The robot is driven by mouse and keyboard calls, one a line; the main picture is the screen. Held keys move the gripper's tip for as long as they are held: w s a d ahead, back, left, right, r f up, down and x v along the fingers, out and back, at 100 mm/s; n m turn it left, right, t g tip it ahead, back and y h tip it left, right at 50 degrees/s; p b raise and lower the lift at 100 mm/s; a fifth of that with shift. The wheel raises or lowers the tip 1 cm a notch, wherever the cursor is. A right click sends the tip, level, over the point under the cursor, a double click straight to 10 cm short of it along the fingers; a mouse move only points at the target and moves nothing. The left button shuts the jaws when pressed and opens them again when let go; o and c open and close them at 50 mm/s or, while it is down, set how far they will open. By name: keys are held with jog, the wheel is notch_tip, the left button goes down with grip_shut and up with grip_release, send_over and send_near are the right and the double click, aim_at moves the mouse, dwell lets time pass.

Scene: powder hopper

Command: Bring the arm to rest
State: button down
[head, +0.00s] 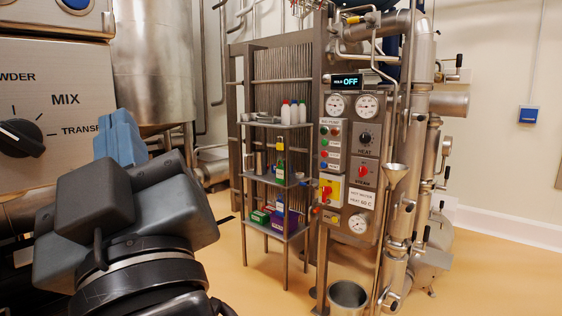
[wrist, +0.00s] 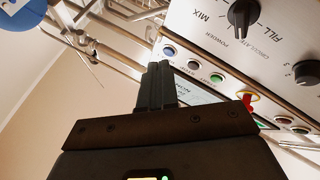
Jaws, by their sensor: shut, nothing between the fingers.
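My gripper (wrist: 159,68) shows in the wrist view with its two dark fingers together and nothing between them. The fingers point up toward a control panel (wrist: 290,40) and are apart from any object I can make out. In the head view my arm's end fills the lower left, in front of the panel with the MIX knob (head: 20,138). The fingertips cannot be made out clearly there.
A steel tank (head: 155,60) stands behind my arm. A shelf rack (head: 275,124) with bottles and boxes stands mid-view, beside a control cabinet (head: 345,165) reading OFF. A steel bucket (head: 348,296) is on the floor. Open floor lies between my arm and the rack.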

jog(key=s+d+f+m+g+h, duration=0.1)
jog(key=s+d+f+h, duration=0.15)
jog(key=d+f, duration=0.9)
jog(key=s+d+f+m+g+h, duration=0.1)
jog(key=s+d+f+m+h, duration=0.15)
jog(key=d+f, duration=0.9)
jog(key=s+d+f+m+g+h, duration=0.25)
jog(key=s+d+f+h, duration=0.35)
jog(key=s+f, duration=0.5)
jog(key=s+d+m+g+h, duration=0.1)
jog(key=s+d+m, duration=0.1)
jog(key=s, duration=0.4)
jog(key=s+d+f+m+h, duration=0.1)
jog(key=s+d+m, duration=0.2)
jog(key=s, duration=0.4)
jog(key=shift+d+f+m+g+p, duration=0.15)
jog(key=shift+d+m+g+p, duration=0.15)
jog(key=shift+g+p, duration=0.1)
jog(key=shift+s, duration=0.1)
